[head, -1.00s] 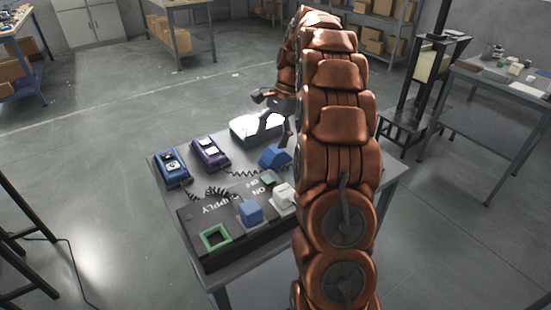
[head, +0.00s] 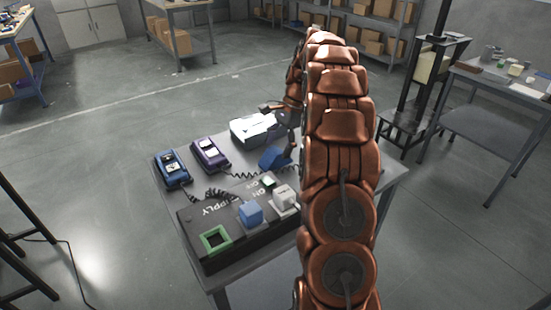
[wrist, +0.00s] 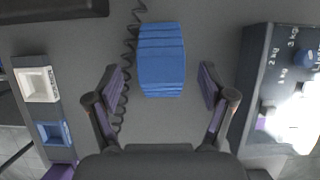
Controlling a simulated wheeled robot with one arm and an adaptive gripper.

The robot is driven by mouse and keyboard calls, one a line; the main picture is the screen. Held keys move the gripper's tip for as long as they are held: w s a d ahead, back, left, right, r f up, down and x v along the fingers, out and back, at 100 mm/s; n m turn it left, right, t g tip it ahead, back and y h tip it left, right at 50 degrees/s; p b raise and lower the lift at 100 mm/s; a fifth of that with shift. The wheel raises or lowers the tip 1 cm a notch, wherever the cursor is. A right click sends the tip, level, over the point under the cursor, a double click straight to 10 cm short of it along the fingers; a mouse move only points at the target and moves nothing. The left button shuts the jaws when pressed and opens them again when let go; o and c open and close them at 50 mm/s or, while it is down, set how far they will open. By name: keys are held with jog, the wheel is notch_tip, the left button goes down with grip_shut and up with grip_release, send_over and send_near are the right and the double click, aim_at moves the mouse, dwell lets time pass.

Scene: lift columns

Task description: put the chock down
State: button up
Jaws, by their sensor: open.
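A blue chock (head: 275,159) rests on the grey bench top, right of the coiled cord. In the wrist view the chock (wrist: 162,60) is a ridged blue block, ahead of and centred between the two fingers. My gripper (wrist: 160,76) is open, with a gap between each finger and the chock's sides. In the head view my gripper (head: 281,128) is close above the chock, and my arm hides part of that area.
Blue (head: 172,168) and purple (head: 210,153) devices stand at the left. In the wrist view, a dark box with kg markings (wrist: 258,85) is at the right.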

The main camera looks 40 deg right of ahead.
aim_at(275, 150)
jog(key=shift+x, duration=2.15)
jog(key=shift+c, duration=0.2)
jog(key=shift+r, duration=0.1)
grip_shut()
notch_tip(275, 150, up, 9)
jog(key=shift+w+f, duration=0.1)
jog(key=shift+f, duration=0.1)
jog(key=shift+a+r, duration=0.15)
jog(key=shift+r, duration=0.55)
